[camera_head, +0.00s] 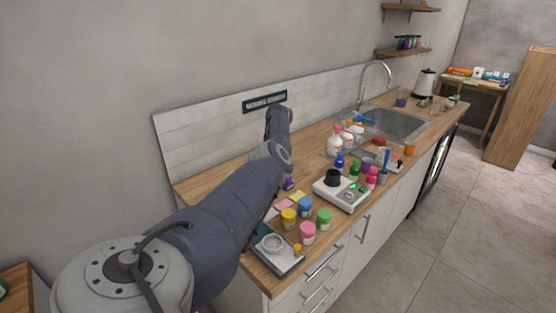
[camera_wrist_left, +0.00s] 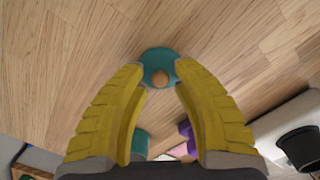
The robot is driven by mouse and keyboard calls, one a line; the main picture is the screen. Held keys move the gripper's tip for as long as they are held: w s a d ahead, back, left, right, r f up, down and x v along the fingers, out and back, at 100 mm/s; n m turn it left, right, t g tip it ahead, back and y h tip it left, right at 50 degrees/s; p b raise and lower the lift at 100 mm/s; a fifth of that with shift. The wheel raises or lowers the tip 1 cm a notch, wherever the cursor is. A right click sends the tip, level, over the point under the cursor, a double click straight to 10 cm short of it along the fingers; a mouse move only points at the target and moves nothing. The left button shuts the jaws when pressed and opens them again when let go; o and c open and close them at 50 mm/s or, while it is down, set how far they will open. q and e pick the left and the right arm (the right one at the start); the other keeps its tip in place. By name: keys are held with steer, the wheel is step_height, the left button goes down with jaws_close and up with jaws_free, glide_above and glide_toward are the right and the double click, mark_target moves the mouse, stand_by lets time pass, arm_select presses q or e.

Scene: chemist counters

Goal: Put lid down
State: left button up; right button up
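The lid (camera_wrist_left: 158,54) is a teal disc with a round orange-brown knob, seen in the left wrist view with the knob facing the camera. My left gripper (camera_wrist_left: 160,70) has yellow fingers whose tips sit at the two sides of the lid and look closed on its rim. Wood grain fills the view behind the lid; the height of the lid above the wood is hard to judge. In the head view my left arm hides the gripper and lid. My right gripper is in neither view.
Another teal object (camera_wrist_left: 141,143) and a purple one (camera_wrist_left: 187,130) show between the fingers. A white device with a black top (camera_wrist_left: 300,146) stands at right. In the head view the wooden counter (camera_head: 310,146) holds several jars, a scale (camera_head: 276,254) and a sink (camera_head: 395,123).

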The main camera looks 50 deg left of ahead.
arm_select(q)
step_height(320, 180, up, 11)
steer(key=shift+d+r, duration=0.2)
steer(key=shift+d, duration=0.05)
stand_by(0.6)
